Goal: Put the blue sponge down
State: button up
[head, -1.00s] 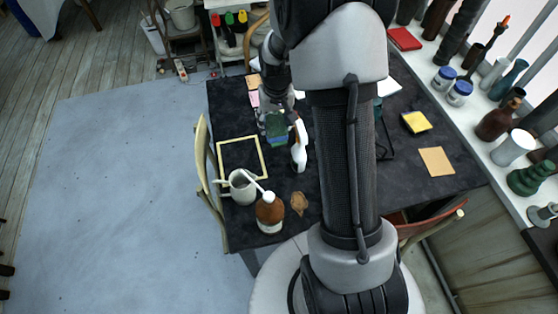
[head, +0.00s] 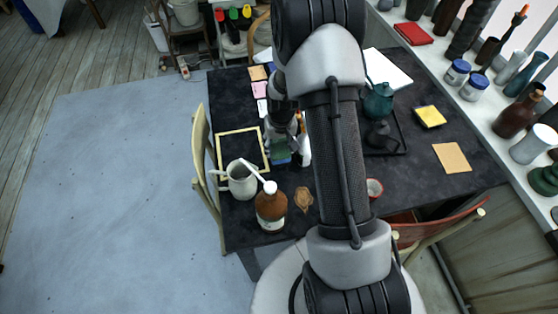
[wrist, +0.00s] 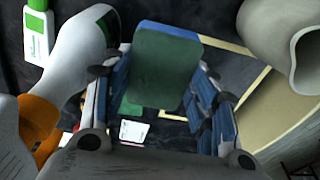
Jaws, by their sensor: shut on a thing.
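The blue sponge, with a green face (head: 280,154), is held in my gripper (head: 282,138) over the dark table, left of my arm. In the wrist view, the sponge (wrist: 160,72) sits between the two blue-sided fingers, mostly green with a blue edge on top. My gripper is shut on it. A pale yellow square outline (head: 235,133) on the table lies just left of the sponge. I cannot tell whether the sponge's lower edge touches the table.
A white bottle (head: 304,150) stands close on the sponge's right; it also shows in the wrist view (wrist: 75,62). A pale jug (head: 241,184) and a brown bottle (head: 271,212) stand nearer the front. A teapot (head: 378,103) stands right of my arm. The square outline's inside looks clear.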

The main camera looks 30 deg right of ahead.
jog(key=shift+f+b, duration=0.8)
jog(key=shift+f, duration=2.7)
jog(key=shift+f, duration=0.15)
jog(key=o, duration=1)
